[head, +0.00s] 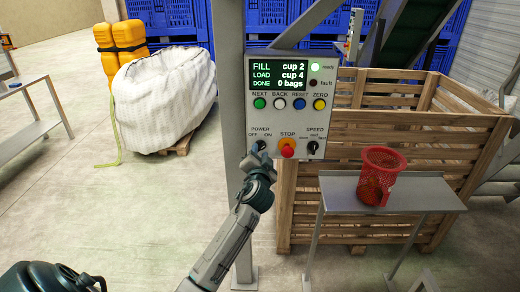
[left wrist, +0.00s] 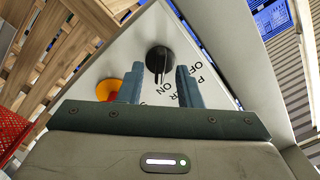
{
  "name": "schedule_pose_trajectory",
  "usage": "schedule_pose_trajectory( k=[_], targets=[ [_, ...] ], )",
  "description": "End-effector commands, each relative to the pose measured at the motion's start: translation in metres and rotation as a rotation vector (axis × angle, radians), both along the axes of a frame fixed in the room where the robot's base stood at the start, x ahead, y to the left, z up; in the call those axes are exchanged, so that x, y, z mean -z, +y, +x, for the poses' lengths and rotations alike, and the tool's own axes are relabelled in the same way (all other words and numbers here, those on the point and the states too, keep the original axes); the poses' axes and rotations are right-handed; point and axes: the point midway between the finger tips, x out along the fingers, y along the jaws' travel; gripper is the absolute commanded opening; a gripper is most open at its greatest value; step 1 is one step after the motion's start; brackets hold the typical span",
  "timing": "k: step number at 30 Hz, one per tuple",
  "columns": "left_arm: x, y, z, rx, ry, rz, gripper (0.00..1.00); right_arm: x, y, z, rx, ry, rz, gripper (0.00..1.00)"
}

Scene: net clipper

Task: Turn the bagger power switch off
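The control panel (head: 292,105) is a grey box on a post, with a display, coloured buttons and a lower row marked POWER, STOP and SPEED. The power switch (head: 258,146) is a black rotary knob under the OFF and ON labels; my left gripper partly covers it in the head view. In the left wrist view the power switch (left wrist: 159,60) lies just beyond the gap between the fingertips, its pale line towards the ON lettering. My left gripper (head: 257,159) is open and empty; both its fingers (left wrist: 159,80) show apart. My right gripper is not in view.
The red stop button (head: 287,149) sits close to the right of the power switch, with the speed knob (head: 313,147) beyond. A small table (head: 440,195) bearing a red basket (head: 380,172) stands at right, before a wooden crate (head: 350,125).

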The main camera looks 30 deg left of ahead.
Motion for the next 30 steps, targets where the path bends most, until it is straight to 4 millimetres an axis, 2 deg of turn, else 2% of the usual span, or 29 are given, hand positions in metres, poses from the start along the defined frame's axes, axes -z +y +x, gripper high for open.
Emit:
schedule_pose_trajectory(
  k=[4, 13, 14, 18, 30],
  targets=[
    [-0.0003, 0.006, 0.0099, 0.0, 0.001, 0.001, 0.32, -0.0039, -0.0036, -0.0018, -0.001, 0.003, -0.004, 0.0],
    [0.0005, 0.0072, 0.0118, 0.001, 0.001, 0.0, 0.32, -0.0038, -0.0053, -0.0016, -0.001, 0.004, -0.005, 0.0],
    [0.0005, 0.0072, 0.0118, 0.001, 0.001, 0.0, 0.28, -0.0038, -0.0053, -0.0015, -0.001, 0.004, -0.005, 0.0],
    [0.0006, 0.007, 0.0117, 0.001, 0.001, 0.0, 0.0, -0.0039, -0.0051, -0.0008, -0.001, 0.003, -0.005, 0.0],
    [0.003, 0.0069, 0.0117, 0.001, -0.02, -0.033, 0.0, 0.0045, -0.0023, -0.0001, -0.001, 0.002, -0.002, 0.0]
  ],
)
